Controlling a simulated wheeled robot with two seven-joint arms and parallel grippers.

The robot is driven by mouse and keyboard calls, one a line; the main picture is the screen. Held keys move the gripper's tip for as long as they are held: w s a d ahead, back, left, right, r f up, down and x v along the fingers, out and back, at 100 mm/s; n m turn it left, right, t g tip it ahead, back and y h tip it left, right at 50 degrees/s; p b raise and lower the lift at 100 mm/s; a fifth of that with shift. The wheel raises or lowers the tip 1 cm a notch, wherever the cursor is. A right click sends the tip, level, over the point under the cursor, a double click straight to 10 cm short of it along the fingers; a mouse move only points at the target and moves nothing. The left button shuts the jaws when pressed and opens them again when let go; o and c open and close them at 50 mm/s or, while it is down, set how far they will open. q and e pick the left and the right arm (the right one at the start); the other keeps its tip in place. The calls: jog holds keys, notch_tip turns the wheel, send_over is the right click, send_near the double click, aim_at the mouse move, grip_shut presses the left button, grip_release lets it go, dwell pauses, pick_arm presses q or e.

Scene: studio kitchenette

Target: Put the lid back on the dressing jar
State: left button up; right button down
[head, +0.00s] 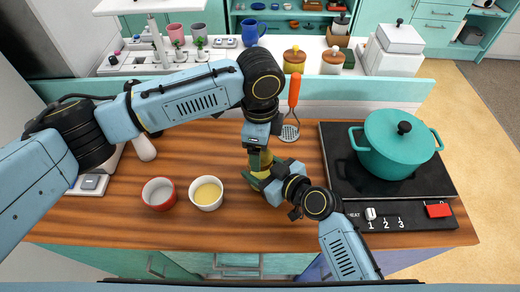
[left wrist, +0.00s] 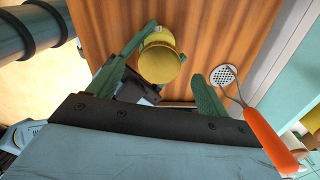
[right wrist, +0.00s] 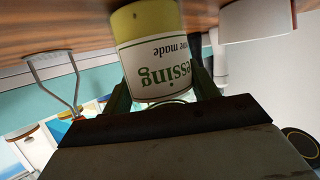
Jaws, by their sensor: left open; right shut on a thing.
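The dressing jar (head: 266,158) is upright at the middle of the wooden counter, partly covered by my grippers. The right wrist view shows its white label and yellow-green lower part (right wrist: 150,65). My right gripper (head: 264,176) is shut around the jar's side. My left gripper (head: 258,148) points down just above the jar, fingers spread. In the left wrist view a round, flat olive-yellow top (left wrist: 160,63) lies between its open fingers. I cannot tell surely whether this is the seated lid or the jar's contents. I see no separate lid on the counter.
A red-rimmed bowl (head: 158,194) and a white bowl with yellow contents (head: 207,193) stand left of the jar. A teal pot (head: 395,152) sits on the black cooktop (head: 340,175) at right. The front counter strip is clear.

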jog(key=shift+r, duration=0.1)
pick_arm(q)
notch_tip(320, 180, up, 9)
jog(key=shift+r, duration=0.1)
pick_arm(e)
jog(key=shift+c, duration=1.6)
grip_release()
pick_arm(q)
jog(key=shift+r, duration=0.25)
pick_arm(e)
jog(key=v, duration=1.3)
jog(key=shift+s, duration=0.15)
pick_arm(q)
jog(key=shift+p, duration=0.3)
pick_arm(e)
jog(key=shift+d, duration=0.1)
